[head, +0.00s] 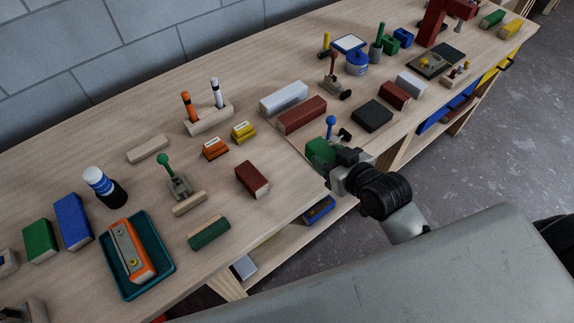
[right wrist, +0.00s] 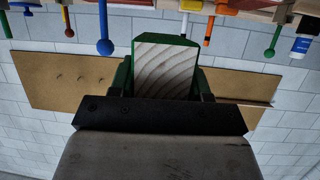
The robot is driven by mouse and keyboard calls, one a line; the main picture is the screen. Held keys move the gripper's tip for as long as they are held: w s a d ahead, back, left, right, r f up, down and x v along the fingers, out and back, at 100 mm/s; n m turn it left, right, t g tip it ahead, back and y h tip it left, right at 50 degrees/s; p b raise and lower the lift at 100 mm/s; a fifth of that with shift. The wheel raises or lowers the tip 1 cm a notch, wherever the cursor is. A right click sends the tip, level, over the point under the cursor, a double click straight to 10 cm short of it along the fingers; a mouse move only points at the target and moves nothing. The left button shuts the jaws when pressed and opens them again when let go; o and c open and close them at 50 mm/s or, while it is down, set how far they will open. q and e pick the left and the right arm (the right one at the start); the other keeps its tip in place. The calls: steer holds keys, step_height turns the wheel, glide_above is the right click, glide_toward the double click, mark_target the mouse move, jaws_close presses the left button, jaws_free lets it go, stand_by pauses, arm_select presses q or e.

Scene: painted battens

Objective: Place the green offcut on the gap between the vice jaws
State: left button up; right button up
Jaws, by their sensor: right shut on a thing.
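The green offcut (head: 319,150) is in my right gripper (head: 335,160), near the table's front edge in the head view. The right gripper is shut on it. In the right wrist view the offcut (right wrist: 165,68) shows its pale end grain and green painted sides, between the fingers of the right gripper (right wrist: 162,88). Whether it touches the table is unclear. A tall red fixture (head: 432,25) stands at the far right end of the table; I cannot tell whether it is the vice, and no jaw gap shows clearly. My left gripper is out of view.
A blue-knobbed clamp (head: 331,124) stands just behind the offcut. A black block (head: 372,116), a dark red batten (head: 302,114) and a white batten (head: 284,97) lie nearby. Bare table lies around the middle.

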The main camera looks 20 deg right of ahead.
steer(key=p, duration=0.1)
glide_above(288, 174)
step_height(288, 174, down, 6)
steer(key=shift+d+r, duration=0.1)
steer(key=shift+r, duration=0.05)
steer(key=shift+w+f, duration=0.1)
steer(key=shift+f, duration=0.1)
step_height(288, 174, down, 2)
steer(key=shift+f+p, duration=0.1)
steer(key=shift+p, duration=0.4)
steer(key=shift+f+p, duration=0.3)
steer(key=shift+f, duration=0.35)
steer(key=shift+f, duration=0.1)
steer(key=shift+f, duration=0.15)
steer(key=o, duration=1)
